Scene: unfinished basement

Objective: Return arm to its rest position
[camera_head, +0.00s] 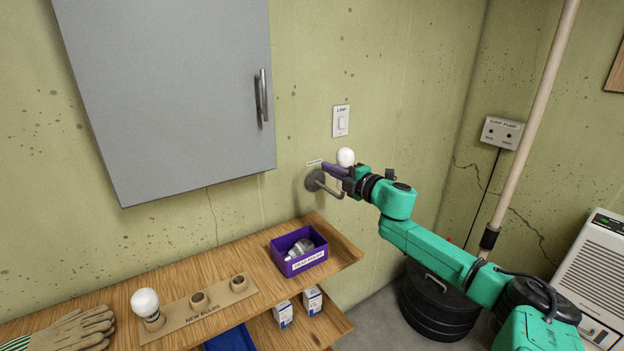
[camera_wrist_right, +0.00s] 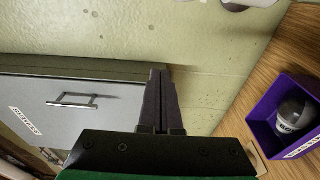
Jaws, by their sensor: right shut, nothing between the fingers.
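My right arm (camera_head: 430,245), teal with dark joints, reaches in from the lower right toward the wall. Its right gripper (camera_head: 332,169) is shut and empty, close to the wall lamp. The wrist view shows its fingers (camera_wrist_right: 160,85) pressed together with nothing between them. The wall lamp (camera_head: 315,181) has a round base and a bent metal arm. A white bulb (camera_head: 345,157) stands at the lamp, just above the gripper in the head view; the gripper hides part of its socket. My left gripper is not in view.
A wooden shelf (camera_head: 345,253) holds a purple box (camera_head: 284,268) with a used bulb, a new-bulb holder (camera_head: 180,322) with one bulb (camera_head: 145,303), and gloves (camera_head: 80,330). A grey cabinet (camera_head: 180,90) hangs upper left. A leaning pole (camera_head: 535,115) passes near my arm; a black bin (camera_head: 430,305) is below.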

